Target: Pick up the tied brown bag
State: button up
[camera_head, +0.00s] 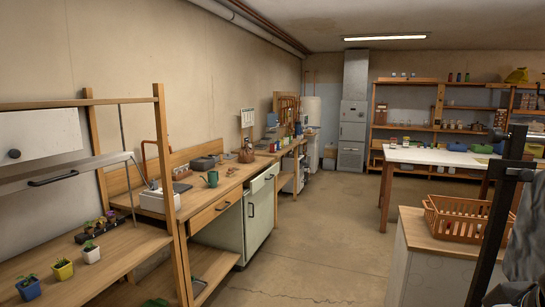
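A small brown lumpy shape with a narrow top, which looks like the tied brown bag (246,153), stands at the far end of the wooden workbench (222,188) along the left wall. It is small in the picture, so its tie is not clear. My gripper is not in view, and nothing is seen touching the bag.
A green mug (212,179) and a grey case (203,163) share the bench. A shelf with potted plants (62,269) stands near left. An orange basket (460,218) sits on a right counter. The middle floor (310,235) is clear.

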aim_at(246, 154)
jog(key=i+j, duration=0.2)
jog(key=j, duration=0.15)
jog(key=i+j, duration=0.55)
jog(key=i, duration=0.15)
jog(key=i+j, duration=0.3)
jog(key=i, duration=0.2)
jog(key=i+j, duration=0.35)
jog(key=i+z, duration=0.15)
jog(key=i, duration=0.55)
jog(key=i+z, duration=0.2)
jog(key=i, duration=0.45)
jog(key=i+j+z, duration=0.15)
jog(key=i, duration=0.55)
jog(key=i+l+z, duration=0.1)
jog(key=i, duration=1.7)
jog(key=i+u, duration=0.45)
jog(key=i+l+u, duration=0.1)
jog(key=i+u, duration=0.35)
jog(key=i, duration=0.15)
jog(key=i+l+u, duration=0.3)
jog(key=i+u, duration=0.2)
